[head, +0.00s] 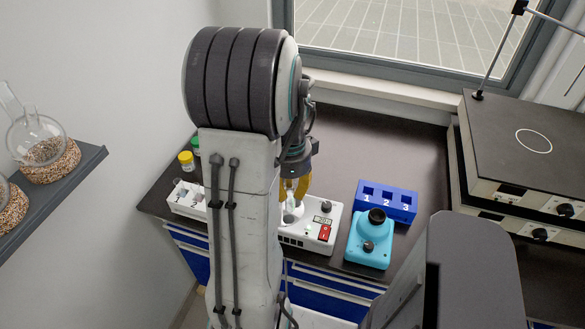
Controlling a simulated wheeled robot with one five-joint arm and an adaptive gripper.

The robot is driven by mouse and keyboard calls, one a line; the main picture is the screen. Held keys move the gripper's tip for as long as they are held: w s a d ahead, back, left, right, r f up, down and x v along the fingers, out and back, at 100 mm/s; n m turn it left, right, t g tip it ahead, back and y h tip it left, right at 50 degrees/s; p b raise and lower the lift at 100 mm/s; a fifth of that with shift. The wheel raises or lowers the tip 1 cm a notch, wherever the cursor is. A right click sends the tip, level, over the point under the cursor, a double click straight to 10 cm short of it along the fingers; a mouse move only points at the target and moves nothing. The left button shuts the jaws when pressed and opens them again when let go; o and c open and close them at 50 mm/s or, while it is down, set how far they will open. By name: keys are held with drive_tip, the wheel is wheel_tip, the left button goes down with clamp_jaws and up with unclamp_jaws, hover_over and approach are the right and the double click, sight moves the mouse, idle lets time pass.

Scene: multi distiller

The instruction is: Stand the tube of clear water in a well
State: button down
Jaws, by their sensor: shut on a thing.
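My gripper (296,189) has yellow fingers pointing down over the white device with a display and a red switch (318,231). It is shut on a small pale tube (291,208), whose lower end is at or just above the device's top; I cannot tell whether it touches. The tube's contents are too small to make out. A blue block (401,214) with square wells marked 1, 2 and 3 stands to the right, behind a turquoise device. My arm hides part of the bench and the white device's left side.
A white rack (186,198), a yellow-capped jar (186,161) and a green-capped one (195,146) stand left. Stacked hotplates (520,150) stand right. The back bench is clear.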

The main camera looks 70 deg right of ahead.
drive_tip(key=shift+w+a+f, duration=0.15)
drive_tip(key=shift+a+f, duration=0.05)
drive_tip(key=shift+f, duration=0.1)
drive_tip(key=shift+w+d+f, duration=0.15)
drive_tip(key=shift+w+d, duration=0.05)
drive_tip(key=shift+w, duration=0.05)
drive_tip(key=shift+w+d, duration=0.1)
drive_tip(key=shift+d, duration=0.1)
drive_tip(key=shift+d+n, duration=0.3)
drive_tip(key=shift+d+f+b, duration=0.15)
drive_tip(key=shift+f+b, duration=1.6)
drive_tip(key=shift+f, duration=0.45)
drive_tip(key=shift+f, duration=0.25)
drive_tip(key=shift+f+b, duration=2.05)
